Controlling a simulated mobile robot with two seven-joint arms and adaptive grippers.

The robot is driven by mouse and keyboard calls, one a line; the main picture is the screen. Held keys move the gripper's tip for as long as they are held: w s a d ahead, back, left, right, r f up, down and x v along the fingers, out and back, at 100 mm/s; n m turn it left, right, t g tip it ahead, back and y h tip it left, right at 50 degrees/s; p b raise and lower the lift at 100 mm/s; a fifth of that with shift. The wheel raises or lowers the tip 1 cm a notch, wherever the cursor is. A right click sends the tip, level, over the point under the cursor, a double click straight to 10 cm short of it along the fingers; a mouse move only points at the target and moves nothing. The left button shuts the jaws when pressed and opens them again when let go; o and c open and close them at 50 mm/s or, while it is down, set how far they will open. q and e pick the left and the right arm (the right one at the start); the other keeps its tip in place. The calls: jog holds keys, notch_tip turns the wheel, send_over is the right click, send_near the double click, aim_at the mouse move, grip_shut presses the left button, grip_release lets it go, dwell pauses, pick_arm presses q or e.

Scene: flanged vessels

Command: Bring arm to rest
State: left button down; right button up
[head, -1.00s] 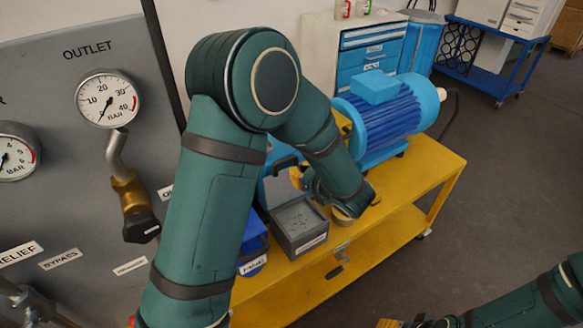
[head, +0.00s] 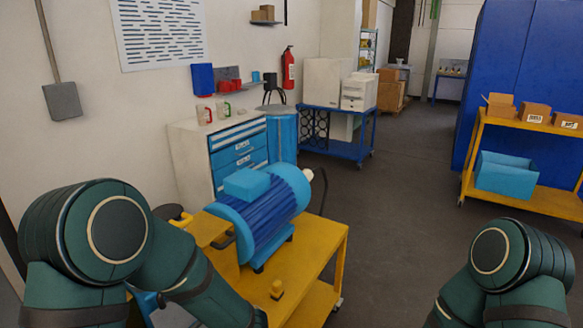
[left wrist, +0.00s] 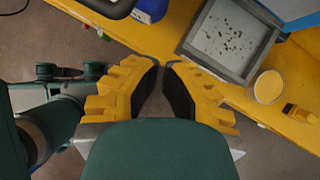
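My left arm (head: 120,245) shows at the lower left of the head view, its forearm running down past the picture's bottom edge. My left gripper is out of the head view. In the left wrist view the left gripper (left wrist: 162,68) has yellow fingers with black pads. A narrow gap with nothing in it shows between the pads, widening towards the palm. The gripper hangs in front of the yellow cart's edge. My right arm (head: 505,275) is folded at the lower right of the head view; its gripper is out of view.
A blue motor (head: 262,212) stands on the yellow cart (head: 322,262). A grey tray (left wrist: 182,47) with dark specks and a round yellow piece (left wrist: 268,87) lie on the cart. A drawer cabinet (head: 190,160) stands behind. The floor (head: 390,210) right of the cart is clear.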

pick_arm(q)
jog(key=s+d+f+n+h, duration=0.3)
jog(key=d+f+n+h, duration=0.1)
jog(key=n, duration=0.6)
jog(key=s+d+f+n+t+h, duration=0.1)
jog(key=s+d+f+n+h, duration=0.2)
jog(key=f+n+h, duration=0.3)
jog(key=shift+s+d+f+n, duration=0.3)
jog(key=shift+d+f+n, duration=0.55)
jog(key=shift+n, duration=1.95)
jog(key=shift+s, duration=0.1)
